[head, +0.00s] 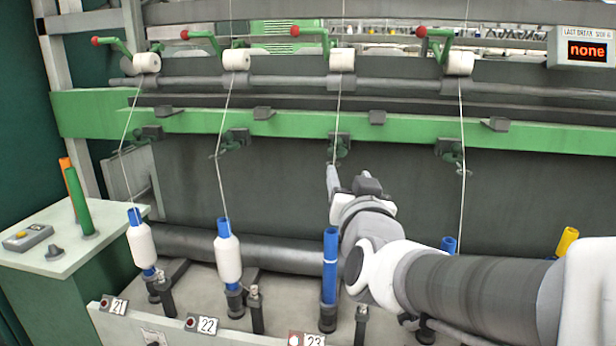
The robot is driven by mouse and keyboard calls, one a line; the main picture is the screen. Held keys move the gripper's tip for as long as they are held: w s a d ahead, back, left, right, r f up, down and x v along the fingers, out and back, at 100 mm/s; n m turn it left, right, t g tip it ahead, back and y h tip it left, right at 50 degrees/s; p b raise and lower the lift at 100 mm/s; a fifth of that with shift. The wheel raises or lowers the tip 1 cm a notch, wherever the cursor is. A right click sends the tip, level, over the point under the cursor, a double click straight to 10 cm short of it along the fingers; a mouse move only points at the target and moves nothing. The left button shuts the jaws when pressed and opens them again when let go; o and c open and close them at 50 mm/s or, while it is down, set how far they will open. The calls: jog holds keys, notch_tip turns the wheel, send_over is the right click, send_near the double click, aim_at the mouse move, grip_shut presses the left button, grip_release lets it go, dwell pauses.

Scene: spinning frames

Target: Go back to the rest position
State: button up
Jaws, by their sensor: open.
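My gripper (350,180) is at the end of my white and dark grey arm, which reaches in from the right. It is in front of the spinning frame, just below the green rail (400,128). Its fingers point up and away, close to the yarn coming down at the third position. The jaws are open, and I see nothing held between them. Below and left of it stands a blue tube (330,265) with no white yarn package on it, at the position marked 23.
White bobbins on blue tubes (141,243) (227,257) stand at left, with yarn running up to white rolls (236,60). My arm partly hides another blue tube (448,244). A side table (100,225) holds orange and green tubes. A display (586,50) reads "none".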

jog(key=s+d+f+n+g, duration=0.1)
jog(key=s+d+f+g, duration=0.2)
jog(key=s+f+g, duration=0.55)
jog(key=s+d+f+n+g, duration=0.15)
jog(key=s+f+g, duration=0.3)
jog(key=s, duration=0.75)
notch_tip(320, 180, up, 19)
jog(key=s+d+p, duration=0.1)
jog(key=p, duration=1.8)
jog(key=shift+s+d+f+p, duration=0.15)
jog(key=shift+s+p, duration=0.2)
jog(key=shift+s, duration=0.05)
